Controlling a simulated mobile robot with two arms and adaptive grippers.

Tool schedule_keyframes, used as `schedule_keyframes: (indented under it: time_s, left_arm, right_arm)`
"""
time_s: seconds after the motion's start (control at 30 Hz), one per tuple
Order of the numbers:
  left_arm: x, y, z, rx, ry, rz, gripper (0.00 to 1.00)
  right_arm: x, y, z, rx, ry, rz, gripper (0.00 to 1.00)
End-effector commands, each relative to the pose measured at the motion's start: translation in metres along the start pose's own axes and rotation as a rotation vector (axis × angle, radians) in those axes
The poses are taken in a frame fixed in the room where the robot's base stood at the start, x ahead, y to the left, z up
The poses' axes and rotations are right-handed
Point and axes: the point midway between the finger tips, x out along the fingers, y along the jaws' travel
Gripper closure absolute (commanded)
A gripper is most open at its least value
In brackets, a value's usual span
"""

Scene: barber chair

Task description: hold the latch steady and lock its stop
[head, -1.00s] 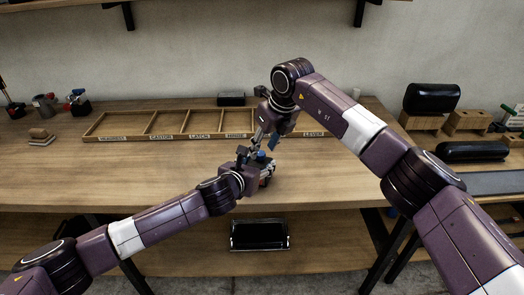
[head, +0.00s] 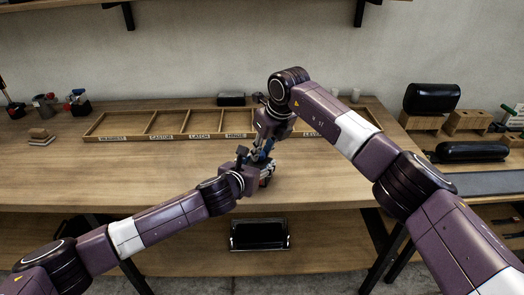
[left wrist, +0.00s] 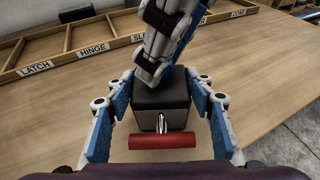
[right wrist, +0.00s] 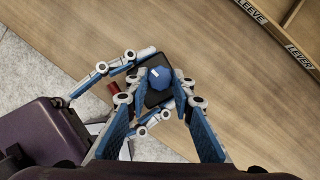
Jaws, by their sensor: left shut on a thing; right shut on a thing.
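The latch (left wrist: 161,104) is a dark block with a black top, a metal stem and a red handle (left wrist: 162,141) in the left wrist view. It stands on the bench near the front middle. My left gripper (left wrist: 163,93) is shut on its body, one blue-padded finger on each side. A faceted blue knob (right wrist: 160,77), apparently the stop, sits on the latch's top in the right wrist view. My right gripper (right wrist: 161,88) is shut on this knob from above. In the head view the two grippers hide most of the latch.
A wooden sorting tray (head: 130,138) with labelled compartments lies behind the grippers. Black rolls (head: 432,98) and wooden blocks stand at the right. Small tools and parts stand at the far left. The bench (head: 110,180) front is clear.

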Motion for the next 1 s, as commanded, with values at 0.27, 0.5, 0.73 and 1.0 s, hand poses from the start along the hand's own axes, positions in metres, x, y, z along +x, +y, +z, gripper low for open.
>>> schedule_keyframes:
  time_s: [0.27, 0.5, 0.73, 1.0]
  left_arm:
    - [-0.0001, 0.0005, 0.0012, 0.001, -0.002, 0.001, 0.97]
    - [-0.0001, 0.0007, 0.0011, 0.001, -0.002, 0.001, 0.97]
    - [0.0000, 0.0008, 0.0009, 0.001, -0.001, 0.002, 0.97]
    - [0.0000, 0.0008, 0.0008, 0.000, -0.001, 0.001, 0.97]
  right_arm:
    - [-0.0010, 0.0012, 0.0007, 0.135, 0.000, -0.059, 1.00]
    - [-0.0008, 0.0020, 0.0008, 0.236, -0.001, -0.100, 1.00]
    - [-0.0008, 0.0019, 0.0008, 0.243, -0.001, -0.102, 1.00]
    - [-0.0006, 0.0019, 0.0007, 0.243, -0.001, -0.101, 0.60]
